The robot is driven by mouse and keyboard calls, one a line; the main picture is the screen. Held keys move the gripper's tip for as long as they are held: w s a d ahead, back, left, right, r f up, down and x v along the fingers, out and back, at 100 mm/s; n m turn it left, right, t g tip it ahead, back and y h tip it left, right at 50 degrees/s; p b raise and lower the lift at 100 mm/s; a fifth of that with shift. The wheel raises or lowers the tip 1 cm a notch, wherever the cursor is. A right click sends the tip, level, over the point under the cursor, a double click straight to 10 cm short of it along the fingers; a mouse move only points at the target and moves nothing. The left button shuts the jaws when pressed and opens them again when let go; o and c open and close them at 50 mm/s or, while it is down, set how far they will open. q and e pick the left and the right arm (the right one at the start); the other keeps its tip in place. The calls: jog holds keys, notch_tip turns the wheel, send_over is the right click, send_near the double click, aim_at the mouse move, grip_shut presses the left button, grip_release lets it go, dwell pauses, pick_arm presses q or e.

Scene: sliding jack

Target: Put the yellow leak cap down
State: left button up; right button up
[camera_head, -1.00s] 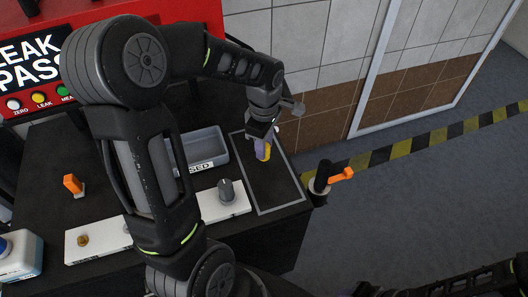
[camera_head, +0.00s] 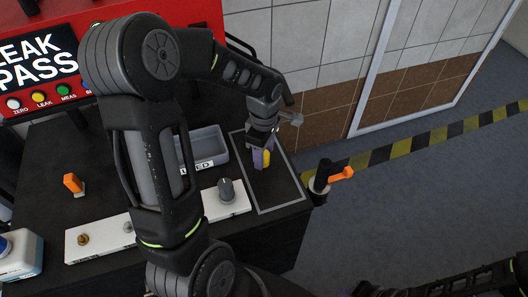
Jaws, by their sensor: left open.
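The yellow leak cap (camera_head: 266,158) is inside the grey-outlined rectangle (camera_head: 284,202) on the black bench top. My left gripper (camera_head: 262,158) points down over that rectangle, with its purple fingers around or right beside the cap. The jaws are open. The cap's lower end is close to the bench surface, and I cannot tell for sure whether it touches. The fingers partly hide the cap. My right gripper cannot be made out; only dark arm parts show at the lower right.
A grey bin (camera_head: 205,148) stands left of the rectangle. A white strip (camera_head: 215,206) with a grey knob (camera_head: 226,190) lies in front. An orange-handled post (camera_head: 322,180) is at the bench's right edge. An orange lever (camera_head: 73,184) stands left. The red tester (camera_head: 100,28) is behind.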

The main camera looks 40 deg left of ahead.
pick_arm(q)
notch_tip(320, 180, up, 12)
jog(key=shift+r, duration=0.15)
dwell(0.6)
dwell(0.7)
